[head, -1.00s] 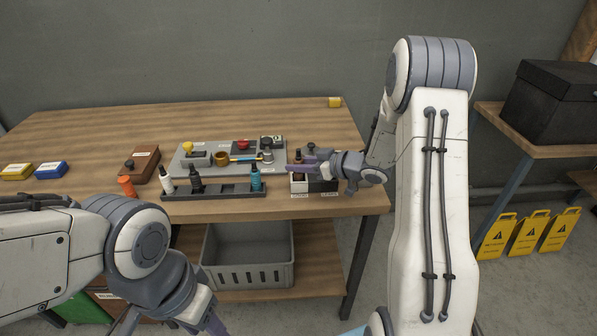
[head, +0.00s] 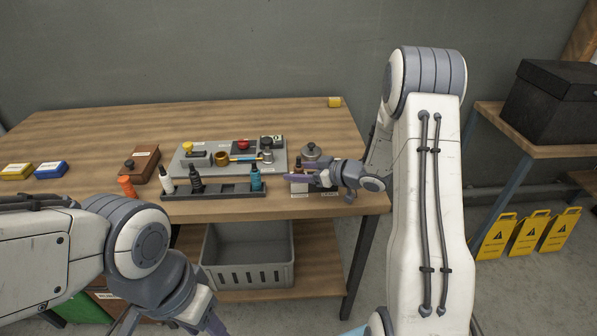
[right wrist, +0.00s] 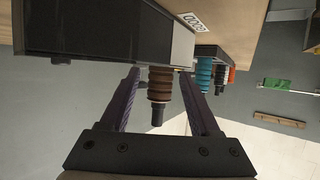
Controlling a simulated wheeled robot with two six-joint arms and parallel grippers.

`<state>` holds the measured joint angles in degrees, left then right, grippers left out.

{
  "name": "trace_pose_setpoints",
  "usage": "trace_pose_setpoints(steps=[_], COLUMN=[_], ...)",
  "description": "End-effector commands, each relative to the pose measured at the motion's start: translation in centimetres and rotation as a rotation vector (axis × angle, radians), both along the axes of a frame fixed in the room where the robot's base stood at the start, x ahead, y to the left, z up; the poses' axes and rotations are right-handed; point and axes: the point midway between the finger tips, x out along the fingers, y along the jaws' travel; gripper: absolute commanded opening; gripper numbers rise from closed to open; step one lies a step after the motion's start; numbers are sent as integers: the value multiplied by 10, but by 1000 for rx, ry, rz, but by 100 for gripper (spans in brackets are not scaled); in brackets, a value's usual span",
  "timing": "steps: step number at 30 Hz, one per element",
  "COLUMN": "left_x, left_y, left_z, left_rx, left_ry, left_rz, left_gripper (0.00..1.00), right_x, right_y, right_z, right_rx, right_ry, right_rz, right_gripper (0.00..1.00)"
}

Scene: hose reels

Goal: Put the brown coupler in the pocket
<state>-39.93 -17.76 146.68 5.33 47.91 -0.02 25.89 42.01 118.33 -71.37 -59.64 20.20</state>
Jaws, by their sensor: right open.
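The brown coupler (right wrist: 160,84) shows in the right wrist view between the two purple fingers of my right gripper (right wrist: 163,100). It has a ribbed body and a dark narrow end, and gaps show on both sides of it. In the head view, my open right gripper (head: 291,181) is at the two-part white and black block (head: 316,193), and its fingers hide most of the coupler; a dark tip (head: 298,163) shows above them. I cannot tell which opening is the pocket. My left gripper (head: 208,318) is low at the bottom edge, its fingertips unclear.
A dark rack (head: 225,189) holding white, black and teal bottle-shaped pieces stands left of my right gripper. Behind it is a grey board (head: 180,165) with several fittings.

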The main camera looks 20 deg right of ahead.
Motion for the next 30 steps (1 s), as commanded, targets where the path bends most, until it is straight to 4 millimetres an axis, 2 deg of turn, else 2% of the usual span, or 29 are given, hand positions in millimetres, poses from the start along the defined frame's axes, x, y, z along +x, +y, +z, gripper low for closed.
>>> trace_pose_setpoints(steps=[5,12,18,26,30], left_x=[0,0,0,0,0], left_y=[0,0,0,0,0], left_z=[-1,-4,-4,-4,-4], left_rx=[0,0,0,0,0], left_ry=[0,0,0,0,0], left_rz=[0,0,0,0,0], left_gripper=[50,50,50,50,50], right_x=[-15,-54,-79,-90,-77], right_y=[-13,-42,-60,-66,-55], right_z=[9,30,42,47,50], right_rx=[-1,-2,-1,0,-60], right_ry=[-1,-1,-1,0,7], right_rz=[-4,-6,-4,0,-18], right_gripper=[63,63,63,63,63])
